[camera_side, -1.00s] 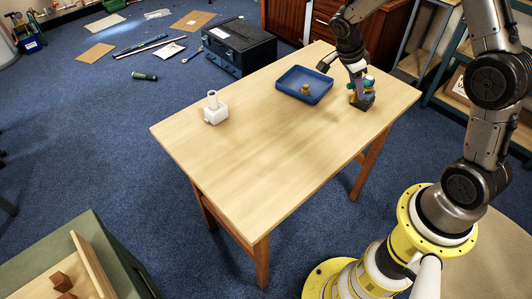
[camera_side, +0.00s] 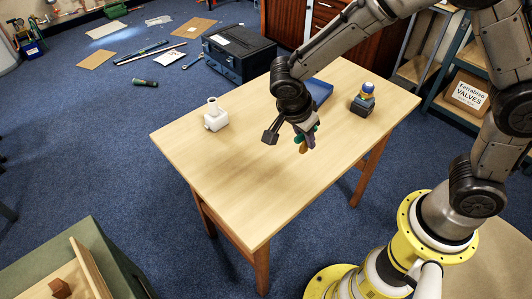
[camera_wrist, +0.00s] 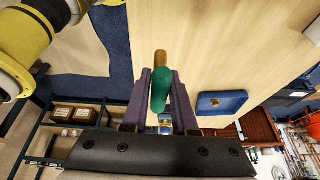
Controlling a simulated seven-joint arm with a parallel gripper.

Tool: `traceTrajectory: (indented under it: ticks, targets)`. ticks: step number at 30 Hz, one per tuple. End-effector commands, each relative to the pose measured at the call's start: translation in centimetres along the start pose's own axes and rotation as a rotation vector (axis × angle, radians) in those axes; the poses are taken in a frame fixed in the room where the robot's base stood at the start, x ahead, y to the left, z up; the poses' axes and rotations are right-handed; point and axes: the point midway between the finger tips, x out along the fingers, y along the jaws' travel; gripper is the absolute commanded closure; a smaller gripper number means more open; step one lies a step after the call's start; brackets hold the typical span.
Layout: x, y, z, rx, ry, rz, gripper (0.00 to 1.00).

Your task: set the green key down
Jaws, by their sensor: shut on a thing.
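My gripper (camera_side: 306,142) is shut on the green key and holds it above the middle of the wooden table (camera_side: 235,175). In the wrist view the green key (camera_wrist: 160,92) lies between the purple fingers, its green grip towards me and its brown end pointing away. In the side view only bits of green and the brown end (camera_side: 302,148) show beside the fingers. The key appears to be clear of the table top.
A dark block (camera_side: 361,107) with a blue and yellow fitting stands at the table's right. The blue tray (camera_side: 320,92), holding a brass piece (camera_wrist: 215,102), is partly behind my arm. A white fixture (camera_side: 215,121) stands left. The table's near half is clear.

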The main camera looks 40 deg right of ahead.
Motion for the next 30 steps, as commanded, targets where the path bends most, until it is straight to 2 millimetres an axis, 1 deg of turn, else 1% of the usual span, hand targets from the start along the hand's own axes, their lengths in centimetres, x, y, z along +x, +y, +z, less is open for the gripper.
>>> traceTrajectory:
  ticks: [1, 9, 15, 18, 21, 26, 30]
  targets:
    - [0.5, -1.1, 0.4, 0.001, 0.001, 0.002, 1.0]
    - [2.4, -6.4, 2.3, 0.001, 0.0, 0.001, 1.0]
    - [5.3, -9.1, 4.0, 0.002, 0.0, 0.002, 1.0]
    - [6.3, -10.0, 4.6, 0.002, 0.0, 0.001, 1.0]
    - [6.8, -10.6, 5.0, 0.002, -0.001, 0.0, 1.0]
    - [7.3, -11.0, 5.3, 0.002, 0.0, 0.0, 1.0]
    - [8.9, -11.2, 6.0, -0.002, 0.001, 0.003, 1.0]
